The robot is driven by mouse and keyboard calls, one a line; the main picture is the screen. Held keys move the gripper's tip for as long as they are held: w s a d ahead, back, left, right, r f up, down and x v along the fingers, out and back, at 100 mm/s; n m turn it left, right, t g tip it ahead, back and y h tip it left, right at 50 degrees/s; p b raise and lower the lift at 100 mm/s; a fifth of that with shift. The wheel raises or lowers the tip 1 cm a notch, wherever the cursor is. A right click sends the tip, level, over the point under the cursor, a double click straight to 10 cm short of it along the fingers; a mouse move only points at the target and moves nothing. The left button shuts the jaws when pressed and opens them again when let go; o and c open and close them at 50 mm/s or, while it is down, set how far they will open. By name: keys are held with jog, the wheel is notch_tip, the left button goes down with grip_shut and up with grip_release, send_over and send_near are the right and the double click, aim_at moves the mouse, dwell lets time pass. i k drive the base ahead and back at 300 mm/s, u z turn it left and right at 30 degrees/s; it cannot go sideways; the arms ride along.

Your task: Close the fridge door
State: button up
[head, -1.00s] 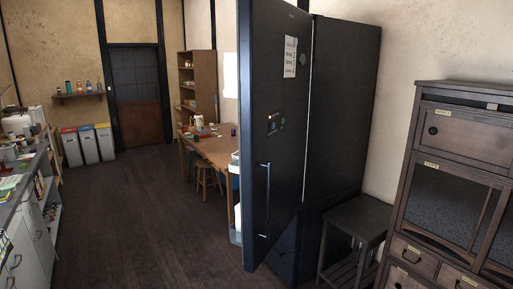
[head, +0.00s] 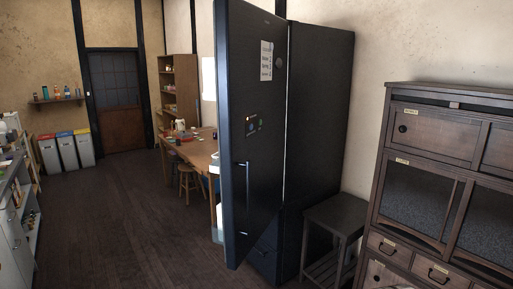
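The fridge is tall and black, and its side (head: 318,110) shows right of centre. Its door (head: 252,85) stands open, swung out towards me, with its outer face and a long vertical handle (head: 248,212) in view. A white note and small magnets are on the door. A slice of pale shelves or bins (head: 216,200) shows past the door's left edge. The fridge's inside is otherwise hidden behind the door. A lower drawer (head: 264,255) shows beneath, dark and apparently shut. My gripper is not in view.
A dark side table (head: 335,215) stands right of the fridge, then a wooden cabinet (head: 430,185). A wooden table (head: 195,150) with stools is behind the door. A counter (head: 15,215) lines the left edge. The wooden floor (head: 120,220) between counter and fridge is clear.

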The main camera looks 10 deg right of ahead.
aim_at(246, 76)
jog(key=z, duration=0.1)
jog(key=i, duration=1)
jog(key=u, duration=0.1)
jog(key=k, duration=0.6)
jog(key=u, duration=0.55)
jog(key=i, duration=1.2)
jog(key=u, duration=0.1)
